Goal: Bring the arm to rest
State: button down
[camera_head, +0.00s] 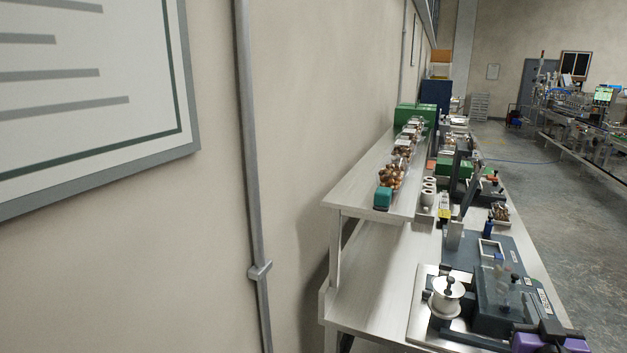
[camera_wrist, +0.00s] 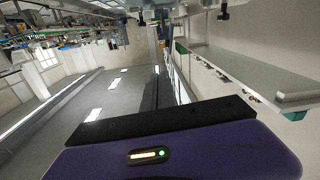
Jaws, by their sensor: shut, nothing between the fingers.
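The purple and black body of my gripper (camera_head: 548,338) shows at the bottom right of the head view, in front of the near end of the workbench. The lower edge of the picture cuts it off. In the wrist view my gripper (camera_wrist: 160,122) fills the bottom as a purple housing with a black bar and a small lit indicator. It is shut and empty. The wrist picture is strongly tilted, and most of my arm is out of view.
A long workbench (camera_head: 372,286) with an upper shelf (camera_head: 352,192) runs along the wall. The shelf holds filled clear trays (camera_head: 391,172). A sealing machine with a white spool (camera_head: 446,296) stands near. The floor (camera_head: 590,245) to the right is clear.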

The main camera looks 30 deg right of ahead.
jog(key=s+a+f+n+t+y+b, duration=0.1)
jog(key=s+a+f+n+t+y, duration=0.1)
jog(key=a, duration=0.7)
jog(key=s+a+f+n+t+y, duration=0.1)
jog(key=s+a+n+y, duration=0.1)
jog(key=a, duration=0.6)
jog(key=s+a+f+n+t+y+b, duration=0.1)
jog(key=s+a+f+n+t+y, duration=0.15)
jog(key=a, duration=0.65)
jog(key=s+a+f+n+g+y, duration=0.1)
jog(key=s+a+f+y, duration=0.1)
jog(key=s+a, duration=0.5)
jog(key=s+a+f+g+y+b, duration=0.1)
jog(key=s+a+f+g+y, duration=0.1)
jog(key=s+a, duration=0.6)
jog(key=a+f+y, duration=0.1)
jog(key=y, duration=0.1)
jog(key=shift+n+y, duration=0.35)
